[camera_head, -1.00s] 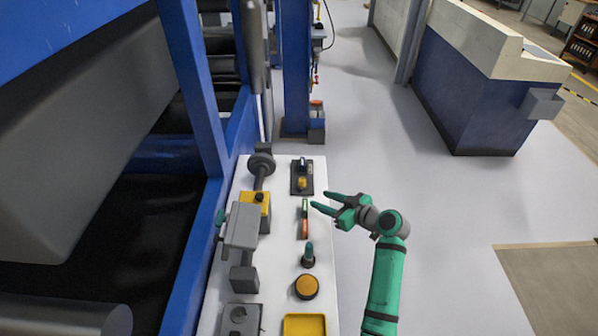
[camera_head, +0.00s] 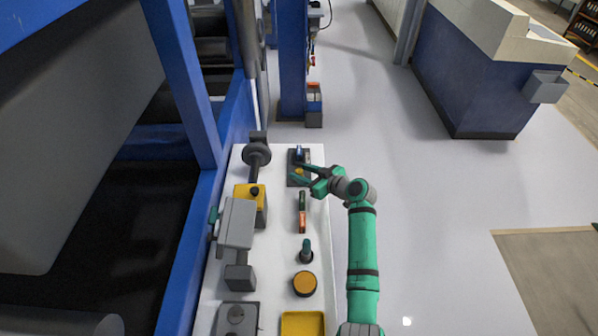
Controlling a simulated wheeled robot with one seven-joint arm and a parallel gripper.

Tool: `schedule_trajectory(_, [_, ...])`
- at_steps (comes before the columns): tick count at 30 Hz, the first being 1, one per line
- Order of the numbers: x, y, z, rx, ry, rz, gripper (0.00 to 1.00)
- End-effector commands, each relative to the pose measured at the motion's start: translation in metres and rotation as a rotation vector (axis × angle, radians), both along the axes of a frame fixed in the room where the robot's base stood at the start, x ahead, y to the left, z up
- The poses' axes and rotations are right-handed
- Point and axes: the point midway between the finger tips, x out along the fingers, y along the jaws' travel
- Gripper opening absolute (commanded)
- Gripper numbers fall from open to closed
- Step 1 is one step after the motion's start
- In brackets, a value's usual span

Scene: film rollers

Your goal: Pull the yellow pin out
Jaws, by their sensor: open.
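The small yellow pin (camera_head: 299,170) stands on a dark plate (camera_head: 291,182) near the far right end of the white panel. My green gripper (camera_head: 296,172) is open, its two fingers pointing left over the dark plate. The fingertips are at the pin and partly cover it. I cannot tell whether they touch it or whether the pin sits fully between them. A blue-and-white part (camera_head: 298,154) stands on the same plate, just beyond the pin.
Open floor lies to the right.

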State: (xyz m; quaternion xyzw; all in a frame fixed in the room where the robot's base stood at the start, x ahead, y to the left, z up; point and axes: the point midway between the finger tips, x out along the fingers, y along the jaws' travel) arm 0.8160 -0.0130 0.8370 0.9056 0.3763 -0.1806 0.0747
Motion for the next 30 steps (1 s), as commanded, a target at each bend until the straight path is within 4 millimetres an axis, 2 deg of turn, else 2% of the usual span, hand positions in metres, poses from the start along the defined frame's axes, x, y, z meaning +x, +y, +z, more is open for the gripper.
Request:
schedule_trajectory(6, [0.012, 0.011, -0.006, 0.001, 0.000, -0.001, 0.41])
schedule_trajectory(15, [0.013, 0.013, -0.007, 0.000, 0.000, -0.001, 0.41])
schedule_trajectory(16, [0.013, 0.012, -0.007, 0.000, 0.000, -0.001, 0.38])
schedule_trajectory(21, [0.013, 0.013, -0.007, 0.000, -0.001, -0.001, 0.00])
schedule_trajectory(26, [0.013, 0.011, -0.006, 0.000, -0.002, -0.004, 0.00])
schedule_trajectory(30, [0.013, 0.009, 0.005, -0.001, -0.003, -0.004, 0.00])
